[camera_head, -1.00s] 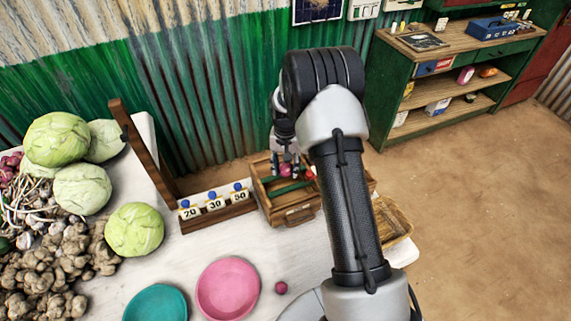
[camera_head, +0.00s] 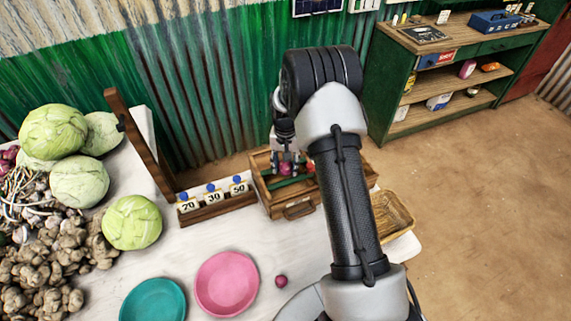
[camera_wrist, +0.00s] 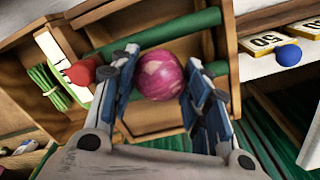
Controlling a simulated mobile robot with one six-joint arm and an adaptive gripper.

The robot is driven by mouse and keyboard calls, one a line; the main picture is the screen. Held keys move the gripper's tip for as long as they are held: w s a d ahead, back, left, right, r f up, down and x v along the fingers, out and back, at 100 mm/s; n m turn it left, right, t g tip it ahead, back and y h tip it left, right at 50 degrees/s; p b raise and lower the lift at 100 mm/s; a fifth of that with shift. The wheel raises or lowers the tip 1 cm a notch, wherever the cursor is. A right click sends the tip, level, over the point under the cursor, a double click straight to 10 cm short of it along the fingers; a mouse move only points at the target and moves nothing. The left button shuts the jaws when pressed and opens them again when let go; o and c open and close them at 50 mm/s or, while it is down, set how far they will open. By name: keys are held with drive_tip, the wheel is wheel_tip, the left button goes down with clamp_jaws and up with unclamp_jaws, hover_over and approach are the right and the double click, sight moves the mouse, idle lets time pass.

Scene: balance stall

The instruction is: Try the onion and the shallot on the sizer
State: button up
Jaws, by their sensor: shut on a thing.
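My gripper (camera_wrist: 162,88) is shut on a pink-purple onion (camera_wrist: 158,74) with pale patches, one finger on each side of it. In the head view my gripper (camera_head: 286,166) is at the wooden box with green bars (camera_head: 299,209), which I take to be the sizer. In the wrist view the onion shows among the green bars of the box (camera_wrist: 215,18); I cannot tell whether it touches them. A small purple bulb, likely the shallot (camera_head: 281,281), lies on the white table right of the pink plate. My arm hides part of the box's right side.
A rack with 20, 30 and 50 tags (camera_head: 214,206) stands left of the box. A pink plate (camera_head: 227,284), teal plate (camera_head: 154,301) and cabbages (camera_head: 131,223) are on the table (camera_head: 192,250). A wicker basket (camera_head: 393,216) is at the right. A red knob (camera_wrist: 81,72) shows beside my gripper.

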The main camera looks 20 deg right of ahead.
drive_tip(key=o, duration=1.1)
drive_tip(key=shift+o, duration=0.5)
drive_tip(key=o, duration=0.5)
drive_tip(key=shift+r, duration=0.1)
drive_tip(key=shift+r+p, duration=2.1)
drive_tip(key=shift+r, duration=1.35)
